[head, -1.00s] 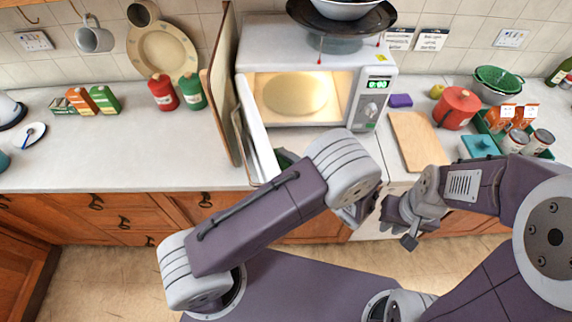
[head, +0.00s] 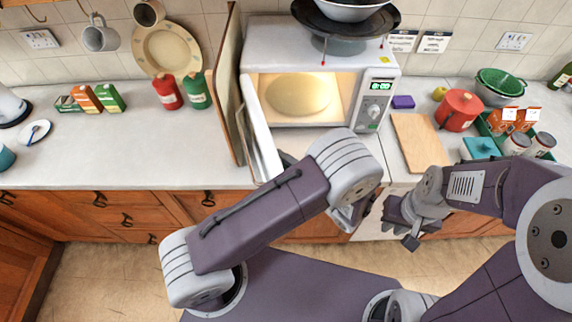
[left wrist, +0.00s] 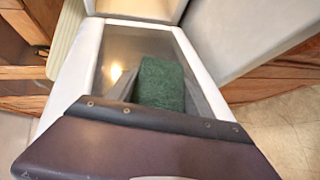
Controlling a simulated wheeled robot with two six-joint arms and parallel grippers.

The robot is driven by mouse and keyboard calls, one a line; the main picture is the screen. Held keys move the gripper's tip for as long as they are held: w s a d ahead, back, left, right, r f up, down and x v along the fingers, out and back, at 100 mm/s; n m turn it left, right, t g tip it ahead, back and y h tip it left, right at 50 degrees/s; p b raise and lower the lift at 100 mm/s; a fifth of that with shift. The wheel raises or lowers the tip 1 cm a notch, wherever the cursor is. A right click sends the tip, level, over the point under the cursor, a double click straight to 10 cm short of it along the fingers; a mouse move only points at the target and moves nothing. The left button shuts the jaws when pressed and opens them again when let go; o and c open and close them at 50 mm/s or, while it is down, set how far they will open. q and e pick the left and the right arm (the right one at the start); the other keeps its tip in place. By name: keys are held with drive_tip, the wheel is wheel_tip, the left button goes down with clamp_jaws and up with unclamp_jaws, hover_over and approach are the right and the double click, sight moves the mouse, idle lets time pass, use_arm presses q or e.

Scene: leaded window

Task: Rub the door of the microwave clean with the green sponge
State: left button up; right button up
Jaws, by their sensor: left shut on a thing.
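The white microwave (head: 270,42) stands on the counter with its door (head: 261,140) swung open toward me. Its lit inside shows a round plate. In the left wrist view the door (left wrist: 125,45) fills the middle, a grey glass panel in a white frame. The green sponge (left wrist: 161,82) is between the fingers of my left gripper (left wrist: 162,92), over the glass and seemingly against it; contact is hard to tell. In the head view my left arm hides the sponge and most of that gripper. My right gripper (head: 402,224) is open and empty, in front of the counter.
A wooden board (head: 235,90) stands upright just left of the door. A wok (head: 345,18) sits on the microwave. A cutting board (head: 418,142), purple block (head: 403,102) and red pot (head: 458,108) are to the right. The counter at left front is clear.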

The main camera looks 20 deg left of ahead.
use_arm(q)
drive_tip(key=shift+s+a+p, duration=0.25)
drive_tip(key=shift+s+a, duration=0.15)
drive_tip(key=shift+a, duration=0.2)
drive_tip(key=shift+s+a+p, duration=0.25)
drive_tip(key=shift+s+a, duration=0.15)
drive_tip(key=shift+a, duration=0.2)
idle(0.4)
